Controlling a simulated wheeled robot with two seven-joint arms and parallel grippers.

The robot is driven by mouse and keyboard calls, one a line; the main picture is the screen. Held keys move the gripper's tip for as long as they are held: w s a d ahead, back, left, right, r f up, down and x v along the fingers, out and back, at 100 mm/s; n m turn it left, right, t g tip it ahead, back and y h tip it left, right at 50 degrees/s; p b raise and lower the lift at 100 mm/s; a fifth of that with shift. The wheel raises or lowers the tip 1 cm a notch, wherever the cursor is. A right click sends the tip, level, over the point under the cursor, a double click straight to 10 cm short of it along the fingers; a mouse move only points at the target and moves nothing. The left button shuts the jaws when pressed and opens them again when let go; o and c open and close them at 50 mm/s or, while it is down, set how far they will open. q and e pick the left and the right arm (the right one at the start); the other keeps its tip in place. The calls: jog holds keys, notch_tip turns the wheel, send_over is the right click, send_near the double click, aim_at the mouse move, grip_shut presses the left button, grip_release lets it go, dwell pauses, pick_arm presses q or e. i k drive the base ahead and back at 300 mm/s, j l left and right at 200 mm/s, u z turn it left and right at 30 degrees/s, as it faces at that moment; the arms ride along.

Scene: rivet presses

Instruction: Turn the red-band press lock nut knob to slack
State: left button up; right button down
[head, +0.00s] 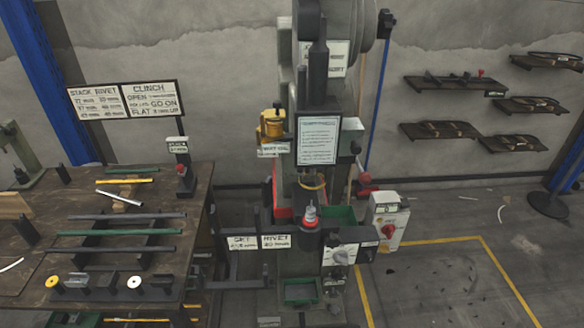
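A tall grey press (340,110) stands in the middle, with a red band (283,188) low on its left side. A dark cylinder with a red ring and pale tip (310,214) sits at its front. A round knob (341,255) is on a pale panel at the lower right. A red knob (364,179) sticks out on the right side. I cannot tell which of these is the lock nut knob, or whether it is tight or slack. Neither of my grippers is in view.
A wooden bench (25,272) with several rods stands at left, signs (122,100) behind it. A white switch box (389,220) with a red switch stands right of the press. Wall shelves (455,84) hang at right. The yellow-lined floor (440,285) there is mostly clear.

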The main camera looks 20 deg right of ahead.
aim_at(367, 256)
jog(key=z, duration=1.2)
